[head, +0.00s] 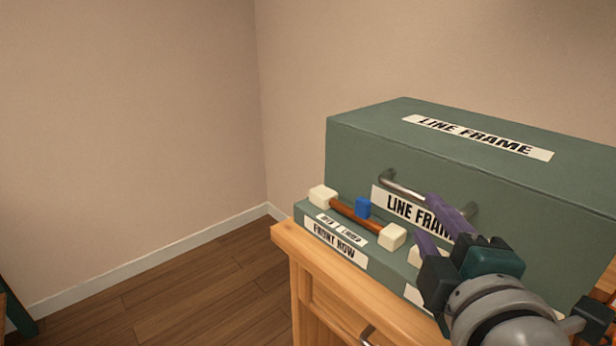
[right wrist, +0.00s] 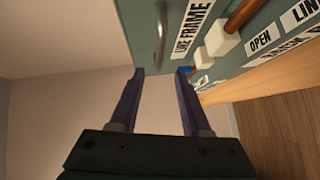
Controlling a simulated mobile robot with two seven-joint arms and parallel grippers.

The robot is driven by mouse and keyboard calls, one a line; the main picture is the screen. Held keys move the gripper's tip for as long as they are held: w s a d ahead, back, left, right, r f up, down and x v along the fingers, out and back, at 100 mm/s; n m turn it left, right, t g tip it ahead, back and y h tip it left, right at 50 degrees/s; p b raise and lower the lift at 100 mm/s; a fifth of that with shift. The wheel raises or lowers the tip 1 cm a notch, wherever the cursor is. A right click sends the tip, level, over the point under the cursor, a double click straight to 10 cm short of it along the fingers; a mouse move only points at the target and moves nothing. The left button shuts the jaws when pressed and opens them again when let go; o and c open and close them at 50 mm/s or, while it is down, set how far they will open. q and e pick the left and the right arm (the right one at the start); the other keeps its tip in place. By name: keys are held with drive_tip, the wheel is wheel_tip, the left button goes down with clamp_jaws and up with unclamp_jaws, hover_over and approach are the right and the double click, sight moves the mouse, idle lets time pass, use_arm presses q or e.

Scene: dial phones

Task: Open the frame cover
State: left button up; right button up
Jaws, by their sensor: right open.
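The frame cover is a green box lid (head: 350,155) labelled LINE FRAME on its top and front, and it is shut. A grey metal bar handle (head: 402,188) runs across its front. My right gripper (head: 428,220) is in front of the cover, its purple fingers near the handle's right part and overlapping the front label. In the right wrist view the fingers (right wrist: 160,78) are spread, with nothing visible between them. The handle (right wrist: 161,35) shows there ahead of the fingertips, and the cover's front (right wrist: 140,25) fills the top. My left gripper is not in view.
A low green front panel (head: 302,208) labelled FRONT ROW sits before the cover, with white blocks, a brown rod and a blue slider (head: 362,207). All stand on a wooden cabinet (head: 285,236).

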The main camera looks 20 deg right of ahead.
sight(415, 197)
drive_tip(key=x, duration=0.9)
drive_tip(key=shift+s+d, duration=0.1)
drive_tip(key=shift+s, duration=0.05)
clamp_jaws()
idle(1.1)
